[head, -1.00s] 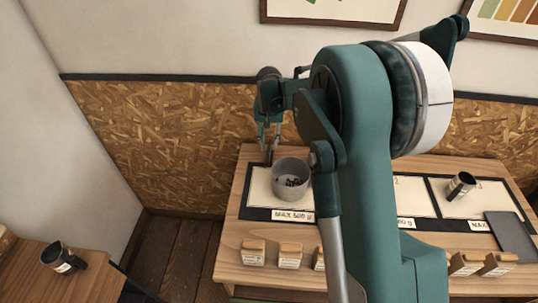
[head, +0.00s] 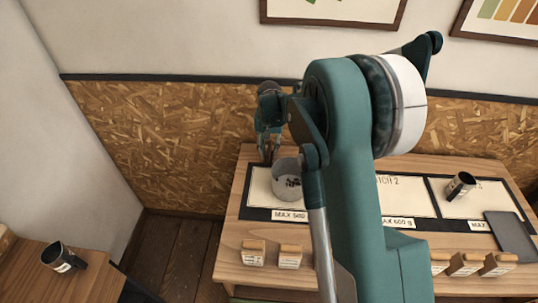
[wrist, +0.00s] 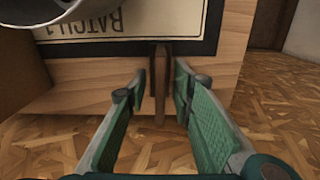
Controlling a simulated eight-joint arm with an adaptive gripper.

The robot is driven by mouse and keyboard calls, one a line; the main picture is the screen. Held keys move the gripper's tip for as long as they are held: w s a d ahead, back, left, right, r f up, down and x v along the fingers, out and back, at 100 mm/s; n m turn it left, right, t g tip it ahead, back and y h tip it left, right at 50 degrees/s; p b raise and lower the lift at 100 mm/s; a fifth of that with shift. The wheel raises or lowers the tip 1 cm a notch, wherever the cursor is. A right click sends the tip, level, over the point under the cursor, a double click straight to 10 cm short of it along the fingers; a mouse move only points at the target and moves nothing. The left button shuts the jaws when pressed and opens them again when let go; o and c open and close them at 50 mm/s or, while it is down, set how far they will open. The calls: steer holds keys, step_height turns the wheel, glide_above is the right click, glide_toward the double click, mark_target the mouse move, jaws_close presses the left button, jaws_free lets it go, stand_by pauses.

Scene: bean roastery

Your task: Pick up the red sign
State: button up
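I see no clearly red sign in either view. In the wrist view, a thin brown upright piece (wrist: 160,84) shows between my fingers, with a narrow dark strip beside it, at the table's edge; I cannot tell whether it is the sign seen edge-on. My gripper (wrist: 160,78) is open, with one finger on each side of this piece and a gap showing. In the head view my gripper (head: 268,150) points down at the table's back left, behind a grey cup (head: 286,186), and what lies between the fingers is too small to tell.
The grey cup, holding dark beans, stands close in front of my gripper on a black-edged mat (head: 257,212). A dark mug (head: 460,186) and dark tray (head: 511,237) are at the right. Another mug (head: 62,257) stands on the left table.

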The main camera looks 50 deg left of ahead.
steer(key=shift+f, duration=0.4)
jaws_close()
